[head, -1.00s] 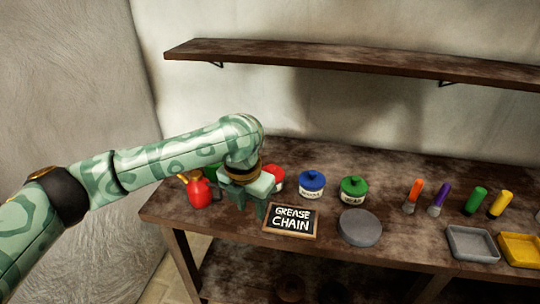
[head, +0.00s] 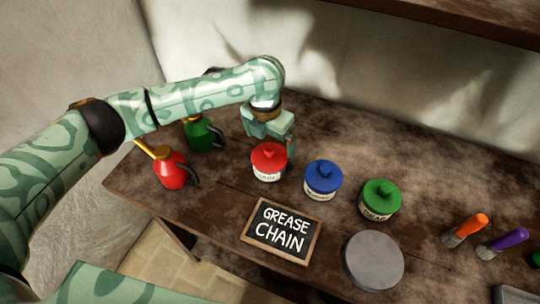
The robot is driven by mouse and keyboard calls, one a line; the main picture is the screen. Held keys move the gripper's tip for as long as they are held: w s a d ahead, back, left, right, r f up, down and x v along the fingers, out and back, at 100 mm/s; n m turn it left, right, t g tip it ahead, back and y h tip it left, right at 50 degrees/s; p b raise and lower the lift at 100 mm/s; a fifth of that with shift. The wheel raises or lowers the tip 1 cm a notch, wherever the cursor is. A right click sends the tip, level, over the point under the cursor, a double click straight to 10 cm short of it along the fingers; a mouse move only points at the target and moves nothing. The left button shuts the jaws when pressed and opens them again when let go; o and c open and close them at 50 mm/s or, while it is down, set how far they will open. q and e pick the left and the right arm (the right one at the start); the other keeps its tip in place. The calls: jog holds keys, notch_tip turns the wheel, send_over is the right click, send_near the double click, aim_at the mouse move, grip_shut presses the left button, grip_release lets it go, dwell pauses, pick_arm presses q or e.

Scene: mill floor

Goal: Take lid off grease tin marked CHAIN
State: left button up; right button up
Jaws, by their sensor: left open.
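The grease tin with the red lid (head: 268,176) stands upright on the bench. Its white label is partly readable and seems to end in "AIN". The red lid (head: 269,155) with its round knob sits on the tin. My left gripper (head: 285,145) is open and empty, just behind the red-lidded tin and above the bench, apart from the knob as far as I can see. A blue-lidded tin (head: 322,180) and a green-lidded tin (head: 378,199) stand to its right, lids on. The sign (head: 281,231) in front reads GREASE CHAIN. My right gripper is not in view.
A red oil can (head: 172,170) and a green oil can (head: 201,134) stand left of the tins. A round grey disc (head: 373,260) lies at the front right. An orange brush (head: 465,228) and a purple brush (head: 505,242) lie further right. A shelf (head: 480,22) hangs above.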

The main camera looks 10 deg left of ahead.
aim_at(270, 148)
pick_arm(q)
notch_tip(270, 148, down, 4)
jog(key=shift+w+f+b, duration=0.1)
jog(key=shift+f+b, duration=0.1)
jog(key=shift+b, duration=0.65)
jog(key=shift+w+f, duration=0.1)
jog(key=shift+f, duration=0.2)
jog(key=shift+r, duration=0.15)
jog(key=c, duration=0.8)
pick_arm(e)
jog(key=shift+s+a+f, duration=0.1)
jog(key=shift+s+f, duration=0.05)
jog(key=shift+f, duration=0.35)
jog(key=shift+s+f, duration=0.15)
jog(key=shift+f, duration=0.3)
